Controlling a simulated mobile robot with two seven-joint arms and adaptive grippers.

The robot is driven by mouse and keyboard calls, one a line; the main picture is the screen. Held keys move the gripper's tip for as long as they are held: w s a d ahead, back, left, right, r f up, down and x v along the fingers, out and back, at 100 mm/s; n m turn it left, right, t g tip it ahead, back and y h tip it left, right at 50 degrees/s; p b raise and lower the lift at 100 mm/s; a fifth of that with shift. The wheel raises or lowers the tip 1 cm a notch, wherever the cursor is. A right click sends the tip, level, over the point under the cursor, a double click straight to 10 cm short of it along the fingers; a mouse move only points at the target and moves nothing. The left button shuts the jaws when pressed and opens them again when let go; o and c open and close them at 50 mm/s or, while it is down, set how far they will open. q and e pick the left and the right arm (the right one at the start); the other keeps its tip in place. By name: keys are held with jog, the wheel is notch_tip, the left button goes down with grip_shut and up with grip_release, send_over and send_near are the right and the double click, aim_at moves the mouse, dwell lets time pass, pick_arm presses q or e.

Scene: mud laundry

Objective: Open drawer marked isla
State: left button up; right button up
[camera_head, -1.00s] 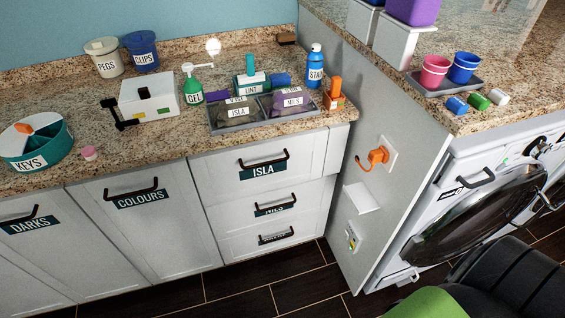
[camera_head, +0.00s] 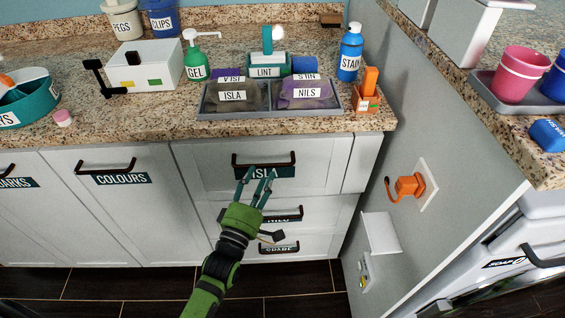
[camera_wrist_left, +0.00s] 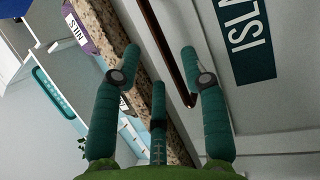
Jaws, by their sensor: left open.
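The top drawer marked ISLA (camera_head: 205,168) is white and shut, its front flush with the cabinet. Its dark bar handle (camera_head: 285,162) sits above the teal ISLA label (camera_head: 281,172). My left gripper (camera_head: 261,173) is open and empty in front of this drawer, its fingers pointing up at the label just below the handle. In the left wrist view the handle (camera_wrist_left: 171,55) passes between the two spread fingertips (camera_wrist_left: 160,52) in the picture; I cannot tell whether they touch it. The ISLA label (camera_wrist_left: 252,40) shows at the right there. My right gripper is not in view.
Below are the NILS drawer (camera_head: 330,214) and the SPARE drawer (camera_head: 318,245), both shut, with protruding handles. The countertop edge (camera_head: 200,127) overhangs above. A grey side panel (camera_head: 375,120) with an orange plug (camera_head: 408,186) stands to the right.

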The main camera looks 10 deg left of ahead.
aim_at(266, 166)
pick_arm(q)
jog(key=x, duration=0.5)
jog(key=shift+w, duration=0.1)
grip_shut()
